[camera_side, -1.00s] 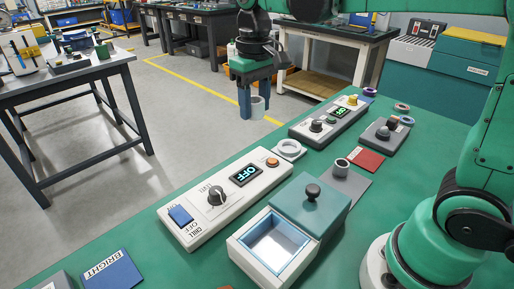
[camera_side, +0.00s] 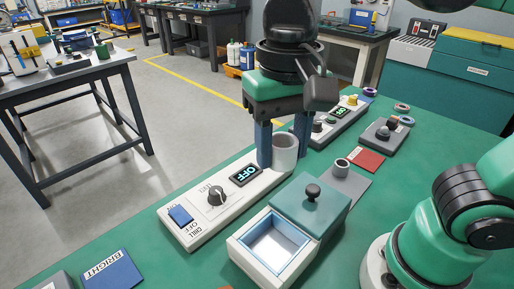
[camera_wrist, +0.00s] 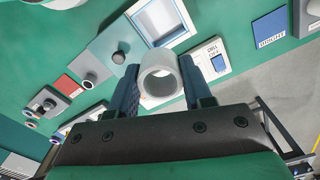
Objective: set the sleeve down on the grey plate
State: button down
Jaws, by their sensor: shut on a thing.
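My gripper (camera_side: 284,158) is shut on the sleeve (camera_side: 286,147), a pale grey open-ended tube held upright between the two blue fingers. In the side view it hangs over the far end of the white drill panel. The wrist view shows the sleeve (camera_wrist: 147,90) between the fingertips (camera_wrist: 160,68), its open end towards the camera. The grey plate (camera_side: 352,190) lies flat on the green bench, right of the sleeve in the side view, apart from it. A small grey cylinder (camera_side: 341,168) stands at the plate's far end. The lidded box hides part of the plate's near end.
A white box with an open bin (camera_side: 262,262) and a teal knobbed lid (camera_side: 318,205) stands beside the plate. The white drill panel (camera_side: 207,212) reads OFF. A red plate (camera_side: 366,160) and a grey switch box (camera_side: 386,136) lie beyond. Bare bench lies right of the plate.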

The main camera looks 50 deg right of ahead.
aim_at(273, 252)
notch_tip(273, 252, down, 20)
jog(key=shift+r, duration=0.2)
dwell(0.8)
jog(key=shift+f, duration=0.15)
jog(key=shift+c, duration=1.8)
grip_release()
jog(key=shift+w+r, duration=0.1)
jog(key=shift+r, duration=2.7)
